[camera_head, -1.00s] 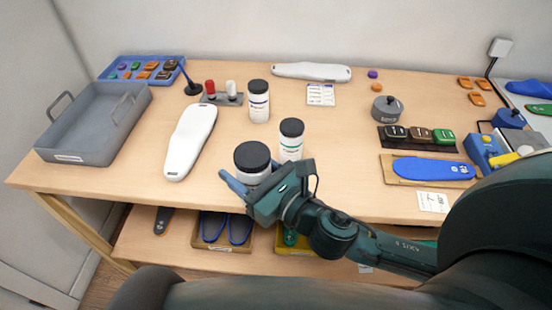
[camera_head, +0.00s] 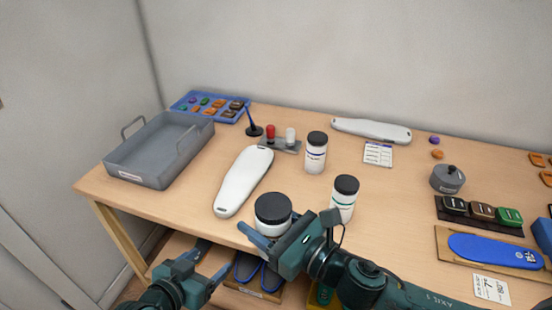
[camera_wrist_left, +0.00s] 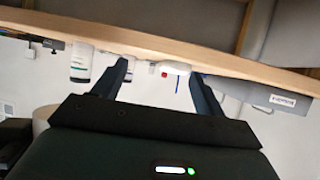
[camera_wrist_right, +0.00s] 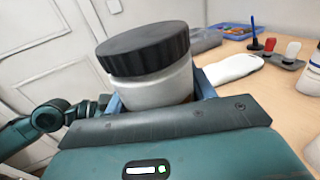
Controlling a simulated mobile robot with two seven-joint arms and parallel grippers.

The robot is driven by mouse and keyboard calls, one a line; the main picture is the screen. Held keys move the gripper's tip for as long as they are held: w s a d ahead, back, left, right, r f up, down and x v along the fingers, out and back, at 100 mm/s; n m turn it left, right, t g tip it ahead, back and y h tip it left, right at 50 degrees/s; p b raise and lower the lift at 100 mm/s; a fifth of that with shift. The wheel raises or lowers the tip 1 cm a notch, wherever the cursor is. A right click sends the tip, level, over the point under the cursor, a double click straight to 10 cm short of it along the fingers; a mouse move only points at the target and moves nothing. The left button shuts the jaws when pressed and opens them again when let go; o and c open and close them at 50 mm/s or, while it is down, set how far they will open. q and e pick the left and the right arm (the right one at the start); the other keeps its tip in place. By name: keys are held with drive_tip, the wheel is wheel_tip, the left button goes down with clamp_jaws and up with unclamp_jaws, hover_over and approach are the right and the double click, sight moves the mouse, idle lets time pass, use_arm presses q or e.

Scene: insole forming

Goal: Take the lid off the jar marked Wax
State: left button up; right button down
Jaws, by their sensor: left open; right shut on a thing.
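A wide white jar with a black ribbed lid (camera_head: 272,208) stands or hangs at the table's front edge. My right gripper (camera_head: 268,234) is shut around its body, below the lid. The right wrist view shows the lid (camera_wrist_right: 145,48) on the white body (camera_wrist_right: 150,88); no label is readable there. My left gripper (camera_head: 214,262) is open and empty, low in front of the table edge, left of the jar. In the left wrist view its open fingers (camera_wrist_left: 163,85) have nothing between them. Two narrower black-lidded jars, one blue-banded (camera_head: 316,155) and one green-banded (camera_head: 343,202), stand behind; their writing is unreadable.
A grey tray (camera_head: 150,180) is at the left, with a blue sorting tray (camera_head: 182,103) behind it. A white insole form (camera_head: 240,185) lies left of the jars. A grey lidded pot (camera_head: 447,182) stands at the right. Bare table lies between the jars and pot.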

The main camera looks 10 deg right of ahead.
use_arm(q)
drive_tip(key=w+d+r+m+g+h, duration=0.1)
drive_tip(key=w+d+r+m+h, duration=0.2)
drive_tip(key=r, duration=0.4)
drive_tip(key=w+d+r+m+g+h, duration=0.15)
drive_tip(key=w+d+r+m, duration=0.25)
drive_tip(key=r, duration=0.4)
wheel_tip(320, 180, up, 15)
drive_tip(key=m+g+y, duration=0.8)
drive_tip(key=m+y, duration=0.2)
drive_tip(key=m, duration=2.1)
hover_over(276, 205)
drive_tip(key=d, duration=0.1)
drive_tip(key=shift+f, duration=0.2)
drive_tip(key=shift+a+r+m+y, duration=0.25)
drive_tip(key=shift+a+m+y, duration=0.2)
drive_tip(key=shift+m+y, duration=0.35)
drive_tip(key=shift+f, duration=0.2)
wheel_tip(276, 205, down, 7)
drive_tip(key=shift+a+f, duration=0.1)
drive_tip(key=shift+f, duration=0.1)
